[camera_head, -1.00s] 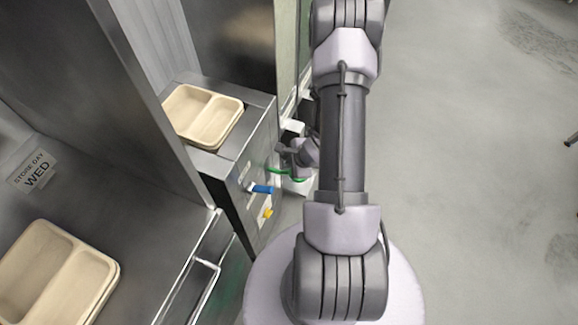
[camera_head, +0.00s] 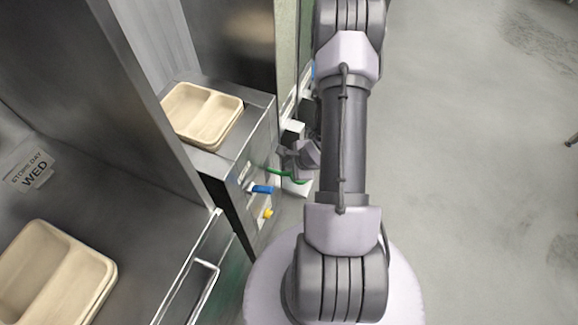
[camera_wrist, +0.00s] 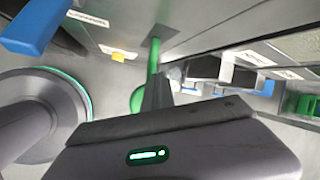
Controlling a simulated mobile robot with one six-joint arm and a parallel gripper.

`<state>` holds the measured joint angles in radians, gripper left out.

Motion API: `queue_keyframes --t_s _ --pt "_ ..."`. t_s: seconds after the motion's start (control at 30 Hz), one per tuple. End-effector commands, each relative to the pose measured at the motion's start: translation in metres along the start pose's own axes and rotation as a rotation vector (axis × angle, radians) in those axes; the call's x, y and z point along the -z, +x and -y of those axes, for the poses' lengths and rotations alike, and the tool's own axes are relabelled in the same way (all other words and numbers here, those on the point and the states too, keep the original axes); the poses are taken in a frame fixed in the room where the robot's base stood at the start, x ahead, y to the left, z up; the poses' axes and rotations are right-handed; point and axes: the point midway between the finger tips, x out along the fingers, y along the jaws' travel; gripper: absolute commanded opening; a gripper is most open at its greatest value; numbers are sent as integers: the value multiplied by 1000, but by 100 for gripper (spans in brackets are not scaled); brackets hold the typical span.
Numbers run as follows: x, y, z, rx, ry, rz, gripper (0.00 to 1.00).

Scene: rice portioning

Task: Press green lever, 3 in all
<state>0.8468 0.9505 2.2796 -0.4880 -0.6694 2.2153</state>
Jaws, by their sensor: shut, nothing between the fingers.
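The green lever (camera_head: 287,174) sticks out from the side of the steel dispenser, above a blue lever (camera_head: 262,189) and a yellow knob (camera_head: 268,213). My gripper (camera_head: 284,153) is shut and empty, just above the green lever; whether they touch I cannot tell. In the wrist view, the green lever (camera_wrist: 153,58) runs down from the steel panel behind the shut fingertips (camera_wrist: 158,88), which hide part of it. The blue lever (camera_wrist: 36,27) and yellow knob (camera_wrist: 118,56) also show there.
An empty beige two-compartment tray (camera_head: 236,104) sits on the dispenser ledge. Another empty tray (camera_head: 112,272) is on the steel counter (camera_head: 110,195) at lower left, by a "WED" label (camera_head: 30,172). Open floor (camera_head: 480,170) lies to the right.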

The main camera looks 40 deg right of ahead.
Motion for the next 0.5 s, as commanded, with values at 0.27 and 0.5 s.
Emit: queue_keyframes --t_s 0.27,0.5 --pt "2 3 -2 -1 1 0 0" --pt "4 5 -4 -1 1 0 0"
